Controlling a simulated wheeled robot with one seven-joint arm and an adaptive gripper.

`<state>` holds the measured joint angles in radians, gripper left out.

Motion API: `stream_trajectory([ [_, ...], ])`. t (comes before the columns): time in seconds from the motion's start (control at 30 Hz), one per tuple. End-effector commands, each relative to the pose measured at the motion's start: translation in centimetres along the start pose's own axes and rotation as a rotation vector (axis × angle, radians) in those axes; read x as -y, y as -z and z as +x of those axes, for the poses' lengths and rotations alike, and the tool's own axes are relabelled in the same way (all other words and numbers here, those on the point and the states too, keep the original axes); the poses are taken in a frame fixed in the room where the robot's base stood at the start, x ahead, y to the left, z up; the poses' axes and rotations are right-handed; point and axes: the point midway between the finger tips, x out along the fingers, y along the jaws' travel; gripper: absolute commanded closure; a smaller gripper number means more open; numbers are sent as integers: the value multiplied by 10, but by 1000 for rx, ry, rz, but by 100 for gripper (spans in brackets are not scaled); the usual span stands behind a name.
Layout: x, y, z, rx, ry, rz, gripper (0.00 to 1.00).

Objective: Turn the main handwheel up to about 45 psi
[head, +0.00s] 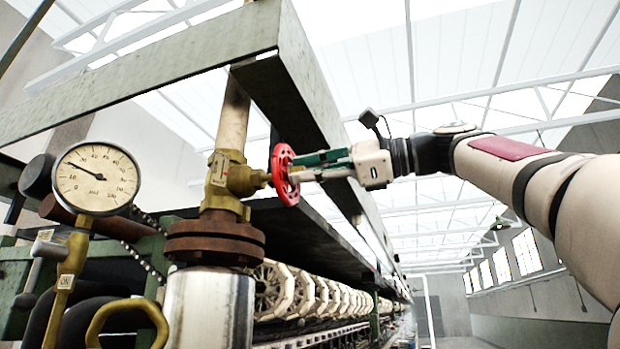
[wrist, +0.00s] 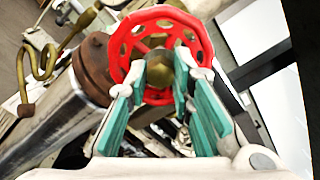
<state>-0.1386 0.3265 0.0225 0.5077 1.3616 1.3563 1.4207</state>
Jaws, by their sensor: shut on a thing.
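The red handwheel (head: 281,175) stands upright on the right side of a brass valve (head: 226,174) on the vertical pipe. In the wrist view the handwheel (wrist: 122,48) faces me, with the brass hub behind my fingers. My gripper (head: 297,166) reaches in from the right and is shut on the handwheel; the fingers (wrist: 163,72) overlap its rim and middle in the wrist view, and the exact contact is partly hidden. The round pressure gauge (head: 97,178) is at the left. Its needle points to the upper left; the numbers are too small to read surely.
A green steel beam frame (head: 150,75) hangs above and just behind the handwheel. A rusty flange (head: 208,242) sits below the valve. A brass ring-shaped handle (head: 128,312) is at the bottom left. A row of pale reels (head: 290,290) runs back underneath.

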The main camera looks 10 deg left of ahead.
Motion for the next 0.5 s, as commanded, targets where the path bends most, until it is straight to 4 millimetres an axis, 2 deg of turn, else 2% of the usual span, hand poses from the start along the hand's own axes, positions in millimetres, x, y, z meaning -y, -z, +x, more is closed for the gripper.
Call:
stream_trajectory([
  [0.5,1,1,0,-1,3,-748,100],
])
